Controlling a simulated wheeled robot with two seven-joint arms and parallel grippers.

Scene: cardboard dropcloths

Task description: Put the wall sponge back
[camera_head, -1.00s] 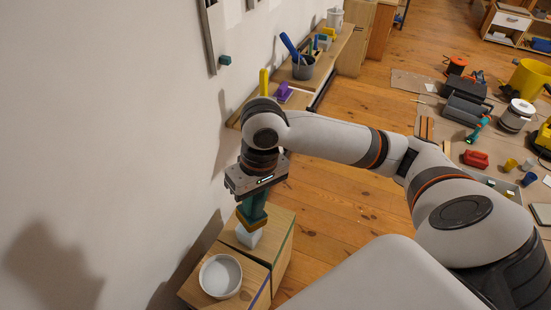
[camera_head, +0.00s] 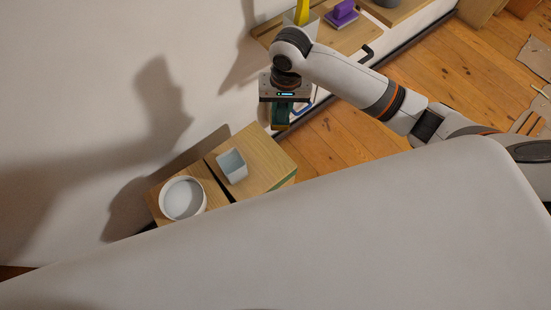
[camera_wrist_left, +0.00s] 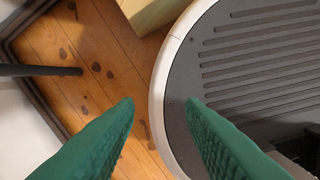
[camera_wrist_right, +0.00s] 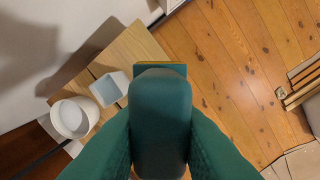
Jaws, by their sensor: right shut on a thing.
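My right gripper (camera_head: 287,112) is shut on a teal block with a yellowish lower edge, which looks like the sponge (camera_head: 281,127). In the right wrist view the sponge (camera_wrist_right: 160,115) sits between the green fingers, its yellow edge at the far end. It is held in the air, apart from the wooden blocks. A square white cup (camera_head: 232,167) with a pale blue inside stands on the wooden block (camera_head: 262,163) and looks empty. My left gripper (camera_wrist_left: 160,108) shows only in the left wrist view, open and empty above the floor.
A round white bowl (camera_head: 183,199) stands on the neighbouring wooden block, beside the wall (camera_head: 80,110). A wooden shelf (camera_head: 350,38) holds a purple object (camera_head: 342,13) and a yellow object (camera_head: 302,12).

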